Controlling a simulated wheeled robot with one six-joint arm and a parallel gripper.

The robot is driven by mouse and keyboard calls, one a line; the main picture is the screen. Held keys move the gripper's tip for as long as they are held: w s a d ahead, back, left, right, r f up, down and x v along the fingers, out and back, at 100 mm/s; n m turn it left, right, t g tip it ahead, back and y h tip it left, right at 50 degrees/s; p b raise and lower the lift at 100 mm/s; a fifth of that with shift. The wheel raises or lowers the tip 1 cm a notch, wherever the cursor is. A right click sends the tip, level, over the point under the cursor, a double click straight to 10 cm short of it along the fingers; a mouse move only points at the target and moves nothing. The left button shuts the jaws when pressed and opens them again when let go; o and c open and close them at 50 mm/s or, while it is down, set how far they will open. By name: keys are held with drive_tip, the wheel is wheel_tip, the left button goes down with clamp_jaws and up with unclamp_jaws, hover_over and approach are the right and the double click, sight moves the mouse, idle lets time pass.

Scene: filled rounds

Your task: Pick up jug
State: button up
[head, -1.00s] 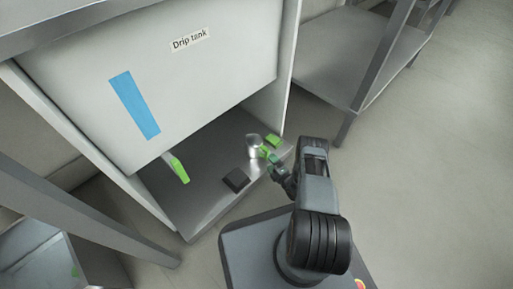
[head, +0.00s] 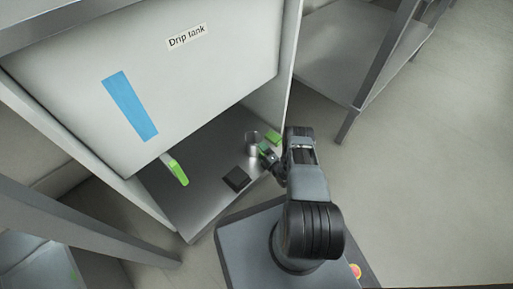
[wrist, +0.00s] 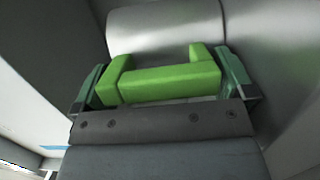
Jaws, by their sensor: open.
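The jug (head: 251,139) is a grey metallic vessel with a green handle. It stands on the cabinet's metal floor under the drip tank. In the wrist view the jug's body (wrist: 165,25) fills the top, with its bracket-shaped green handle (wrist: 165,83) in front. My gripper (wrist: 164,88) is open, with one finger at each end of the handle and the handle's bar between them. In the head view my gripper (head: 266,156) is at the near side of the jug and partly hides the handle.
The drip tank (head: 190,75) hangs low above the cabinet floor (head: 205,160). A black block (head: 236,179) lies left of my gripper. A green handle-like piece (head: 178,172) sticks out at the left.

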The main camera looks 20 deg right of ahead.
drive_tip(key=shift+s+d, duration=0.1)
drive_tip(key=shift+d, duration=0.15)
drive_tip(key=shift+c, duration=1.1)
drive_tip(key=c, duration=0.5)
drive_tip(key=shift+o, duration=0.2)
